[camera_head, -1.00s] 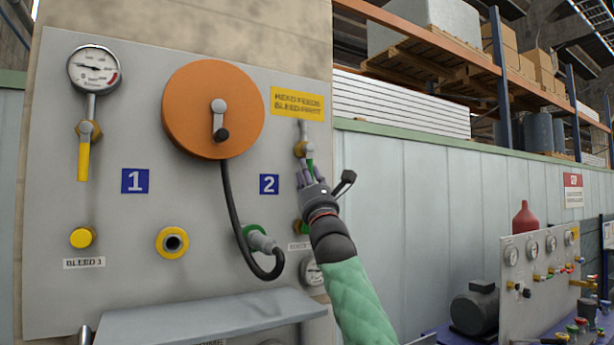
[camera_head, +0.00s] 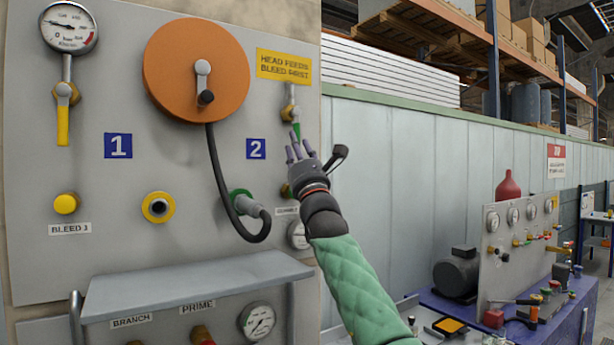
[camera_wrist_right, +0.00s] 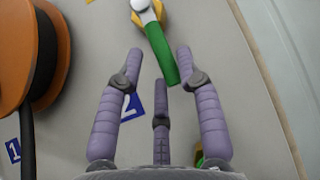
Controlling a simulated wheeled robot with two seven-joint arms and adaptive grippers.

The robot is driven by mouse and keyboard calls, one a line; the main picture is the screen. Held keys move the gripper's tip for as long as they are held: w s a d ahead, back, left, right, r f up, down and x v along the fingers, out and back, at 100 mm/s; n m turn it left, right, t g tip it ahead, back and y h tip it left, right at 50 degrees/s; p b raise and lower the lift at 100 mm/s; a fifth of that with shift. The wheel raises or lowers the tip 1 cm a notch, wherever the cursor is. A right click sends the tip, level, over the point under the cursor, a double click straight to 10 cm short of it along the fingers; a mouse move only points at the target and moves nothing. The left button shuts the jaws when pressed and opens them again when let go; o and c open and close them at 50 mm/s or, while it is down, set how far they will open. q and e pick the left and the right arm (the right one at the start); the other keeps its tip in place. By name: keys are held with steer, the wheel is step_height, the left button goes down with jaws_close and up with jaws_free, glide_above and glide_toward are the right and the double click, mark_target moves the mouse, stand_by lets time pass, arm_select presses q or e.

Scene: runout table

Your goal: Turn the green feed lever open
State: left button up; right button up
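The green feed lever (camera_wrist_right: 160,52) hangs from a brass valve with a pale hub (camera_wrist_right: 143,8) in the right wrist view, slanting down to the right. In the head view a short part of the green lever (camera_head: 297,130) shows just above my right gripper (camera_head: 297,146). In the wrist view my right gripper (camera_wrist_right: 158,66) has its purple fingers spread, with the lever's lower end between the fingertips. The fingers are open and hold nothing; whether any finger touches the lever is unclear. My left gripper is out of view.
An orange hose reel (camera_head: 196,70) with a black hose (camera_head: 220,180) is left of the lever. A yellow-handled valve (camera_head: 63,120) hangs below a gauge (camera_head: 69,27) at far left. A grey shelf (camera_head: 190,290) juts out below. A yellow sign (camera_head: 284,66) is above the lever.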

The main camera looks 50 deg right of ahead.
steer(key=v, duration=0.9)
stand_by(0.8)
